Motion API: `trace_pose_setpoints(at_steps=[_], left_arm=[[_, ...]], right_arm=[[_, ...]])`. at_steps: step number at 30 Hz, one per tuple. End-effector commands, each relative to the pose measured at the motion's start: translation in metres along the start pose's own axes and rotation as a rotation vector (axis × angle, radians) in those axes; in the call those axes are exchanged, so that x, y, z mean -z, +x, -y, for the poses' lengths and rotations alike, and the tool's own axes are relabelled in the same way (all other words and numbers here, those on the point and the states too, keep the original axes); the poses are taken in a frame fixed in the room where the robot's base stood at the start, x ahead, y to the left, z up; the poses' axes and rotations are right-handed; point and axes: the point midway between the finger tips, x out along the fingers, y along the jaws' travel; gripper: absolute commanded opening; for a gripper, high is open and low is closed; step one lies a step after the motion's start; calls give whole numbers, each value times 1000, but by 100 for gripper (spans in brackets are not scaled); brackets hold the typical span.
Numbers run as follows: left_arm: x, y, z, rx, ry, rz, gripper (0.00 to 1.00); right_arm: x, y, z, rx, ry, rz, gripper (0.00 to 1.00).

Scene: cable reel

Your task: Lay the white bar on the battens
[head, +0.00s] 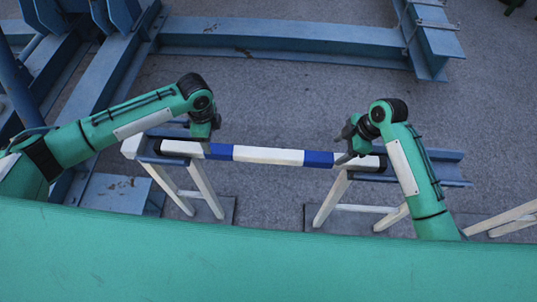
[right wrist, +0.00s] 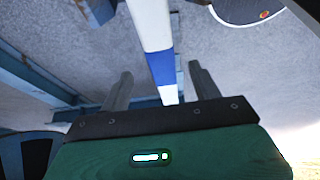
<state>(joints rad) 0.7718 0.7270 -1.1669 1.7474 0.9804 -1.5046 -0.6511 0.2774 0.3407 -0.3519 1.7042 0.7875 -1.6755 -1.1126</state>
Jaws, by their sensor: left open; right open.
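The white bar (head: 268,155) with blue bands runs level from left to right between two white-legged stands (head: 205,188) (head: 331,198). Its ends lie over the stand tops; whether it touches them is hard to tell. It also shows in the right wrist view (right wrist: 150,25), between the two fingers. My left gripper (head: 205,146) is at the bar's left part, pointing down, its fingertips mostly hidden. My right gripper (head: 346,144) is open at the bar's right part, with fingers apart on either side of it in the right wrist view (right wrist: 160,88). I cannot pick out the battens separately.
Blue steel beams (head: 280,34) lie behind on the grey floor, and a blue frame stands at the left. A blue ledge (head: 445,165) is beside the right stand. More white legs (head: 505,216) show at far right. The floor behind the bar is clear.

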Motion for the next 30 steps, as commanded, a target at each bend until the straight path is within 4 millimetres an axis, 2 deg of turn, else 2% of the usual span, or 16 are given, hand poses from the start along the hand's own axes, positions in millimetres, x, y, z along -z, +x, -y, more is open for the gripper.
trace_pose_setpoints(at_steps=[1,6,12,18,25,26,30], left_arm=[[0,11,0,-2,-1,1,64],[0,42,0,-1,0,0,64],[0,65,0,0,0,-1,64],[0,74,0,1,1,-1,64],[0,74,0,1,1,-1,64],[0,74,0,1,1,-1,60],[0,73,0,1,1,-1,32]], right_arm=[[1,11,1,5,3,-2,64],[1,42,1,3,2,-1,64],[0,66,1,2,2,0,64],[0,74,0,1,0,0,64],[0,74,0,1,0,0,64],[0,74,0,0,0,1,60],[0,74,0,0,0,1,32]])
